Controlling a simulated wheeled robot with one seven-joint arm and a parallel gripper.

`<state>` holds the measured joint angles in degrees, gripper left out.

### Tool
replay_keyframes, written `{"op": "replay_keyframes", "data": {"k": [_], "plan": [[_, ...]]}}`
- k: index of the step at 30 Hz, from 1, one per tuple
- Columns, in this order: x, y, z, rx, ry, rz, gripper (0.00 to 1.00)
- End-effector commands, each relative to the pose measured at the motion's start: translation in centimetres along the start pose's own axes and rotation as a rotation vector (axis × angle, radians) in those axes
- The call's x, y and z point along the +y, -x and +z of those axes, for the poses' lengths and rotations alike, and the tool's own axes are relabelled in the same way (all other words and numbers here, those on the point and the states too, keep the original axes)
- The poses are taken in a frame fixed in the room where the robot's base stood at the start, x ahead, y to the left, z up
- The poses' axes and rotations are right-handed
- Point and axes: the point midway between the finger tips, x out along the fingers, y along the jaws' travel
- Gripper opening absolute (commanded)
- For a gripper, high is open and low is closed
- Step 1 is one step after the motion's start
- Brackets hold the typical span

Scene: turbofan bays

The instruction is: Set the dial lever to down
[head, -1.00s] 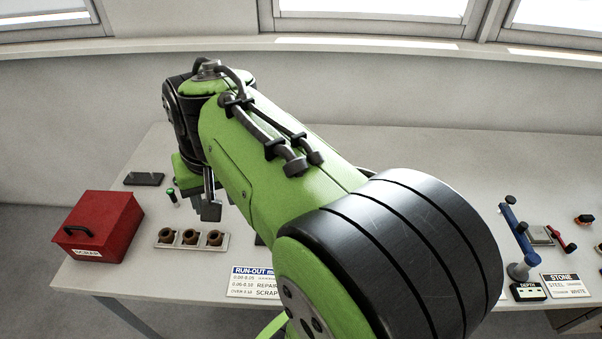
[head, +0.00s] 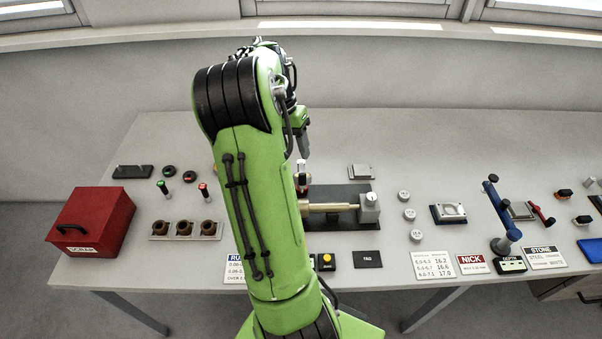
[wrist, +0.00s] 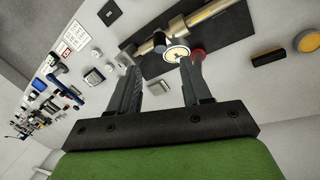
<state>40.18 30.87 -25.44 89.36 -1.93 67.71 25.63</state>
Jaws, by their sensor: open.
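A round white-faced dial (wrist: 176,54) shows between my fingertips in the wrist view, beside a brass shaft (wrist: 203,17) on a dark base plate (wrist: 232,38). A red part (wrist: 198,55) sits just right of the dial, partly behind the right finger. I cannot tell the dial lever's position. My gripper (wrist: 158,66) is open with nothing held, and its fingers point toward the dial. In the head view, my gripper (head: 304,145) hangs above the back of the shaft fixture (head: 345,193). My arm hides the fixture's left part.
A red scrap box (head: 95,225) and a tray with several brown rings (head: 160,230) stand at left. Small grey discs (head: 409,214), a blue-edged block (head: 448,213) and a blue stand (head: 500,215) are at right.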

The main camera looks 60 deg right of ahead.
Motion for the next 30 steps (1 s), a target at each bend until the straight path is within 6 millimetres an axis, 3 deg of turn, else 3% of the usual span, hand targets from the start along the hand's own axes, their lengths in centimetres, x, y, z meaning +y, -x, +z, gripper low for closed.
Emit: {"op": "replay_keyframes", "data": {"k": [3, 10, 15, 21, 30], "plan": [[0.1, -3.2, 0.1, -0.005, -0.001, 0.003, 0.48], [0.0, -7.8, 0.1, -0.002, 0.001, 0.001, 0.48], [0.0, -9.0, 0.1, 0.0, 0.001, -0.001, 0.48], [0.0, -9.0, 0.0, 0.001, 0.002, -0.001, 0.48], [0.0, -9.0, 0.0, 0.001, 0.002, -0.001, 0.04]]}}
